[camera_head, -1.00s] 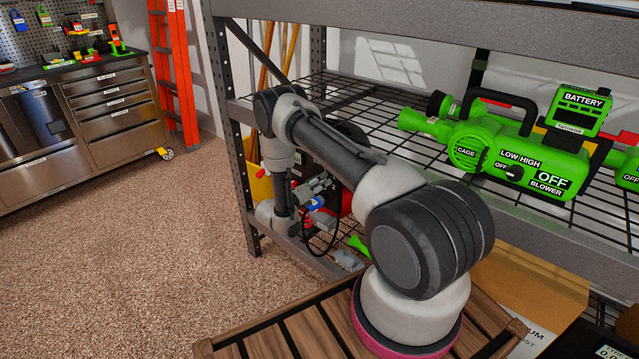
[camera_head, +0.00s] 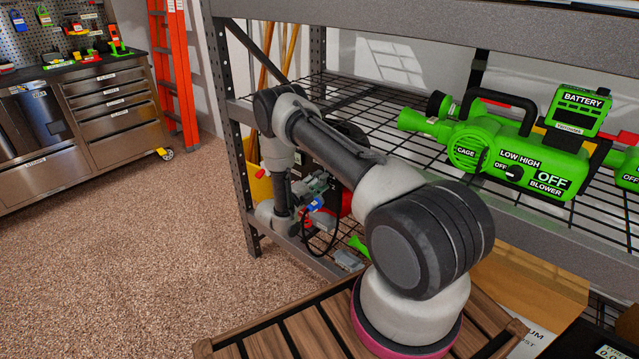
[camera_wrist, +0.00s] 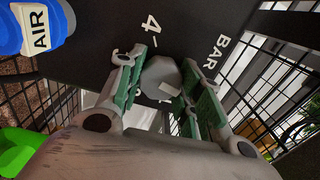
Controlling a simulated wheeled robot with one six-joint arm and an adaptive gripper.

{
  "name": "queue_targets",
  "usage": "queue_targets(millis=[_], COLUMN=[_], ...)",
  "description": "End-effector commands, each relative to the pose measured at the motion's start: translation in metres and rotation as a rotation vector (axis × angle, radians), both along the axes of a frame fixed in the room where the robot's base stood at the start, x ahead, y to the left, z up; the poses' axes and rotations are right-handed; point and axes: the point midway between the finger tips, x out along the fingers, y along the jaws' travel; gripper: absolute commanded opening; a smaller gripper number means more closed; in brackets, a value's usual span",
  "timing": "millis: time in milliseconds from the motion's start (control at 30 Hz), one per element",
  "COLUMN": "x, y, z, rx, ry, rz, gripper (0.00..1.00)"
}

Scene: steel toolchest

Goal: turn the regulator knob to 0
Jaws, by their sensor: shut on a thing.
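The regulator knob (camera_wrist: 160,78) is a grey faceted knob in the middle of the wrist view, on a dark face printed "4-" and "BAR". A small pale mark shows on its lower right. My gripper (camera_wrist: 165,88) is shut on the knob, with one green-padded finger on each side of it. In the head view my gripper (camera_head: 316,185) is small, low beside the shelf's left upright, and the knob cannot be made out there. The rest of the scale around the knob is hidden or out of view.
A blue fitting (camera_wrist: 40,28) labelled AIR is at the wrist view's upper left, with a bright green thing (camera_wrist: 18,150) below it. A green blower (camera_head: 520,150) lies on the wire shelf above. A steel toolchest (camera_head: 90,125) and orange ladder (camera_head: 178,75) stand left, beyond open floor.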

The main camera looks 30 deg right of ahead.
Motion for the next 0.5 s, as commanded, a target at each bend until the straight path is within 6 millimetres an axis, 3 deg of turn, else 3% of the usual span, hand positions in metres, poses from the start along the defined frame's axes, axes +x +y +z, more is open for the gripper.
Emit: queue_targets(millis=[500], x=[0.0006], y=[0.0016], z=[-0.0006], rx=[-0.074], ry=[0.207], rz=[0.005], gripper=[0.12])
